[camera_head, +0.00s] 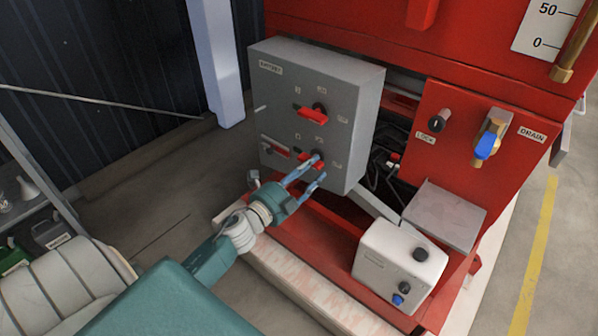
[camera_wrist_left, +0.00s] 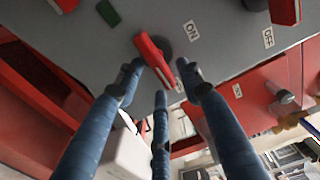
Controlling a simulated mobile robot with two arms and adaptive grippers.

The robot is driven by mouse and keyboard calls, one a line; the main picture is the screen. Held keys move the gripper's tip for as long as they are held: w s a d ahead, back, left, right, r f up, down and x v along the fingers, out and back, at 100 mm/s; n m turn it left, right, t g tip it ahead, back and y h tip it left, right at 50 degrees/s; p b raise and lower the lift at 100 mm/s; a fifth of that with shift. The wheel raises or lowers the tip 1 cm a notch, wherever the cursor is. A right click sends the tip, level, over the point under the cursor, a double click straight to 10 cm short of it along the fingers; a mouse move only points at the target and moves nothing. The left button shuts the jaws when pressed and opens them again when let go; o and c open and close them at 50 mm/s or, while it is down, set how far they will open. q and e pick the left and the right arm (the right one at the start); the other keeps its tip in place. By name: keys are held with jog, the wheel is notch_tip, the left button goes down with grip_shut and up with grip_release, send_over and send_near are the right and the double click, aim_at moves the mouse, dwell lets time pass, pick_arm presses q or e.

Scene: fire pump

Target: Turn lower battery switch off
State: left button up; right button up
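The grey battery box (camera_head: 285,75) stands in front of the red pump frame, with an upper red switch handle (camera_head: 311,116) and a lower switch (camera_head: 316,158) on its face. My left gripper (camera_head: 308,172) is at the lower switch, its blue fingers spread and partly covering it. In the left wrist view the red handle (camera_wrist_left: 152,60) lies between the spread fingertips (camera_wrist_left: 158,78), slanted, with an "ON" label (camera_wrist_left: 191,30) close by and an "OFF" label (camera_wrist_left: 268,38) farther right. Whether any finger touches the handle I cannot tell. My right gripper is not in view.
A white box with knobs (camera_head: 400,265) stands to the right of my left gripper. A red panel (camera_head: 470,140) with a lock knob and blue-handled drain valve is at the right. Cables (camera_head: 385,165) hang behind the battery box.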

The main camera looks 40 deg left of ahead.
pick_arm(q)
jog(key=s, duration=1.1)
jog(key=shift+a, duration=0.4)
